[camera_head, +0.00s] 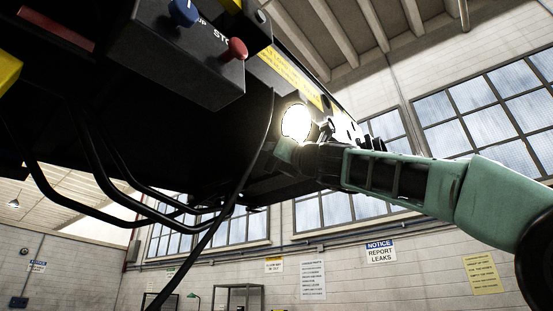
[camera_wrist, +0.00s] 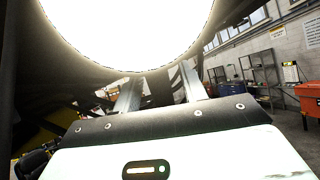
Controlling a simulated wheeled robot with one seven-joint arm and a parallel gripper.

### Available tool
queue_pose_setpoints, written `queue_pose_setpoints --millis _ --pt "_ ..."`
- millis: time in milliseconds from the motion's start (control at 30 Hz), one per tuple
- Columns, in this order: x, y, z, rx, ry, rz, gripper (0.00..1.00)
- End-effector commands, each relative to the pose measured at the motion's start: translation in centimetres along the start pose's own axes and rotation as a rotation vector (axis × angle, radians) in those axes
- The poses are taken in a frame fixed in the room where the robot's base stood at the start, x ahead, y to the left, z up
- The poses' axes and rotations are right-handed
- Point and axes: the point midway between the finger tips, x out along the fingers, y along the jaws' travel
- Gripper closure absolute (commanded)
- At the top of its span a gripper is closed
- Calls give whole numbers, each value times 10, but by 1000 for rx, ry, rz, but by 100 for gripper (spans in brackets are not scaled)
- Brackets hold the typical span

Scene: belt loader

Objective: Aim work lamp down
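The work lamp (camera_head: 296,123) is lit and glows white beneath the dark underside of the loader in the head view. Its bright face also fills the top of the wrist view (camera_wrist: 130,30), close to the camera. It faces toward the cameras, and I cannot tell its exact tilt. My gripper (camera_wrist: 158,88) has its two metal fingers spread apart, with their far ends hidden behind the lamp's glare. In the head view my arm reaches in from the right, and its end is right beside and below the lamp. Whether the fingers touch the lamp is hidden.
A dark control box (camera_head: 180,45) with blue and red knobs hangs at the upper left. Black bars (camera_head: 110,195) and a cable (camera_head: 235,195) run below the loader, left of the lamp. Shelving (camera_wrist: 258,72) and an orange cart (camera_wrist: 308,98) stand farther off.

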Motion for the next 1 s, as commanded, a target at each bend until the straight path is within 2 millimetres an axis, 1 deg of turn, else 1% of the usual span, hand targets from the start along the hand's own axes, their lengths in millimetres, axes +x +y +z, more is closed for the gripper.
queue_pose_setpoints --millis 267,367,433,567,767,1000 --pt "-1 0 -2 1 2 1 59" --pt "-6 0 -3 0 1 0 59" --pt "-13 -1 -4 1 1 0 59" --pt "-32 0 -6 1 1 1 59" --pt "-66 -1 -7 -1 1 1 59" --pt "-111 -1 -6 -1 0 -1 59"
